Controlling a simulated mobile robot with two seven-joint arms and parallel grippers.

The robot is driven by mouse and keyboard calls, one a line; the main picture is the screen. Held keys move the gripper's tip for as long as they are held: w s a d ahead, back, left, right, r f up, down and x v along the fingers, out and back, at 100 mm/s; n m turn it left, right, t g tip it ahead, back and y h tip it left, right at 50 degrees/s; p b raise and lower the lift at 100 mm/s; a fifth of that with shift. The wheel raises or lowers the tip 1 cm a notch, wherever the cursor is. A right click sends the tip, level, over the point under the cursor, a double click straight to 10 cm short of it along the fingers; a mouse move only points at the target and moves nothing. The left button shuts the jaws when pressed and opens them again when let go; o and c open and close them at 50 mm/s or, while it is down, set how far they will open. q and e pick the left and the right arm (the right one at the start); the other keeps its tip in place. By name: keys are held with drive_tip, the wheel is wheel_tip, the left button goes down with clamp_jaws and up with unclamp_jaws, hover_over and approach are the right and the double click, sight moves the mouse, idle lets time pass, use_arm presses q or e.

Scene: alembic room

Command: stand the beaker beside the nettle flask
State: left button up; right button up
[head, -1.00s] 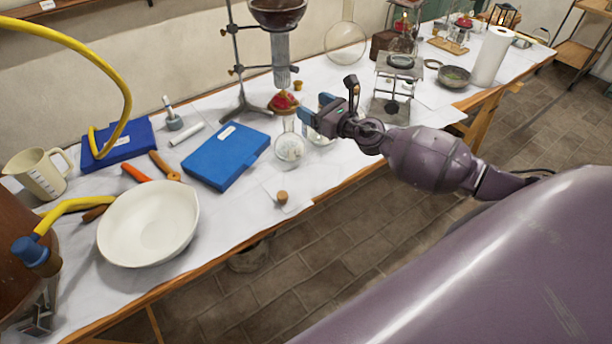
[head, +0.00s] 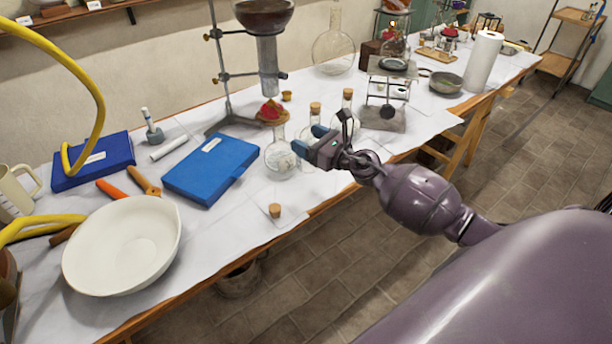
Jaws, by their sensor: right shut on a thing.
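My right gripper (head: 309,140) is shut on a clear glass thing, apparently the beaker, low over the front part of the white-covered table. The gripper hides most of it, and its contact with the table cannot be told. Just left of the fingers stands an open round glass flask (head: 281,158) with pale contents. Behind the gripper are two corked flasks (head: 315,109) and (head: 347,97), the nearer one largely hidden. No readable label tells which one is the nettle flask. My left gripper is not in view.
A loose cork (head: 275,210) lies near the front edge. A blue case (head: 210,168) and white bowl (head: 123,245) are at left. A retort stand (head: 223,90) holds glassware behind the flasks. A metal stand (head: 388,118) is to the right. Bare cloth shows around the cork.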

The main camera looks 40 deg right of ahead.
wheel_tip(320, 180, down, 6)
drive_tip(key=b, duration=0.3)
drive_tip(key=shift+r, duration=0.15)
drive_tip(key=shift+f+b, duration=0.2)
drive_tip(key=shift+b, duration=0.2)
wheel_tip(320, 180, down, 4)
drive_tip(key=b, duration=0.2)
drive_tip(key=shift+f+b, duration=0.15)
drive_tip(key=shift+b, duration=0.2)
drive_tip(key=shift+r, duration=0.2)
drive_tip(key=shift+f, duration=0.3)
drive_tip(key=o, duration=0.8)
drive_tip(key=shift+o, duration=0.7)
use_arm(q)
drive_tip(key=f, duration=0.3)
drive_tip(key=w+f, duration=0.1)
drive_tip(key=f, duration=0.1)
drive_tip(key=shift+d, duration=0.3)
use_arm(e)
drive_tip(key=shift+r, duration=0.1)
